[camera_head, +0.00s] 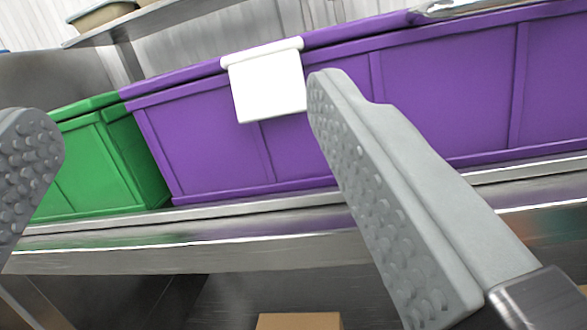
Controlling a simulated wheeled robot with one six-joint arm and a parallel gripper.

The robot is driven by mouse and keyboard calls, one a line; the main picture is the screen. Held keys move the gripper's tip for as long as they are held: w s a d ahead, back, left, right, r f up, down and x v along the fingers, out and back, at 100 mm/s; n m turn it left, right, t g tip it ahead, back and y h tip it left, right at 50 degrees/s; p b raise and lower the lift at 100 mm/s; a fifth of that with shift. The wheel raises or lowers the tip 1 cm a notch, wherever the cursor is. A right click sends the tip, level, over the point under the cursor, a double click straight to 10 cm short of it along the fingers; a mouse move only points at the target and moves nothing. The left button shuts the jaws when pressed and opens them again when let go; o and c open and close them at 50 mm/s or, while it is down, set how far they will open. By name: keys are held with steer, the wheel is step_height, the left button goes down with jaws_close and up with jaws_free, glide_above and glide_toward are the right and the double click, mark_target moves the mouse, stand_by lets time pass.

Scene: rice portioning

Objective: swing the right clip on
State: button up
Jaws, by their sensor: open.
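A white clip (267,84) hangs over the top rim of the purple bin (210,140), with its flat plate down the bin's front wall. My gripper (190,120) is open and empty, its two grey studded fingers wide apart. The right finger's tip appears close to the clip's right edge in the picture; I cannot tell whether they touch. The left finger is at the left edge of the view, in front of the green bin. No second clip can be told in this view.
A green bin (90,160) stands left of the purple bin on a metal counter (200,240). A shiny metal object (470,8) lies on the purple rim at the upper right. A shelf (160,20) is behind. A brown box (299,321) shows below the counter.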

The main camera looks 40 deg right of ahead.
mark_target(266, 91)
steer(key=s+a+f+m+g+h, duration=0.1)
steer(key=a+f+g+h, duration=0.35)
steer(key=f, duration=0.35)
steer(key=shift+h, duration=0.25)
steer(key=x, duration=1.7)
steer(key=shift+d, duration=0.3)
